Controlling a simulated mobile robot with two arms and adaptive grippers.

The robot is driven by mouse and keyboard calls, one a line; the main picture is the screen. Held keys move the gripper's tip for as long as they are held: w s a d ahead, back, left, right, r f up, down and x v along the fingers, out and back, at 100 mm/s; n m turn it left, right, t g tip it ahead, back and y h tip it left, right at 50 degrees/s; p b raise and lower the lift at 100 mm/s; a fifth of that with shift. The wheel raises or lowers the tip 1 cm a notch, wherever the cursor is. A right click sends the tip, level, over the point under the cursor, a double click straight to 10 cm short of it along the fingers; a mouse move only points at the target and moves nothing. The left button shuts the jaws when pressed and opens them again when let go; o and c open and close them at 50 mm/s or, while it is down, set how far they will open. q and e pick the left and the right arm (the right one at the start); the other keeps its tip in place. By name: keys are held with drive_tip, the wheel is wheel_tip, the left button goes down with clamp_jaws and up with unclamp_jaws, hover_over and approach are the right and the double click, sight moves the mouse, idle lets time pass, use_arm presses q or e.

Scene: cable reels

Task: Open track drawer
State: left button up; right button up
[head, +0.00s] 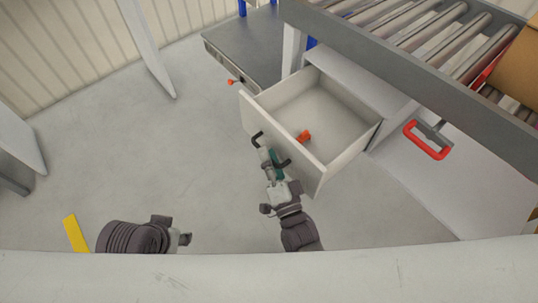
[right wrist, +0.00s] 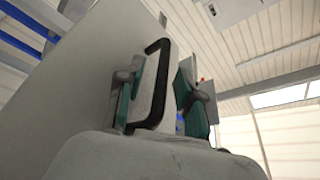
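The white drawer (head: 313,173) under the roller conveyor is pulled well out, its inside visible in the head view. A black bar handle (head: 257,138) is on its front; the right gripper partly hides it. My right gripper (head: 269,157) is at the drawer front. In the right wrist view the handle (right wrist: 153,88) stands between its two teal-padded fingers (right wrist: 158,95). The fingers are apart, with a gap beside the handle, so they look open around it. My left arm shows at the lower left; its gripper (head: 184,238) is partly hidden and its fingers are unclear.
An orange object (head: 304,137) lies in the drawer. The roller conveyor (head: 420,75) runs above, with a cardboard box (head: 515,65) at right. A red-handled tool (head: 428,140) is right of the drawer. A grey table (head: 245,50) stands behind.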

drive_tip(key=v, duration=1.2)
drive_tip(key=shift+s+f, duration=0.1)
idle(0.4)
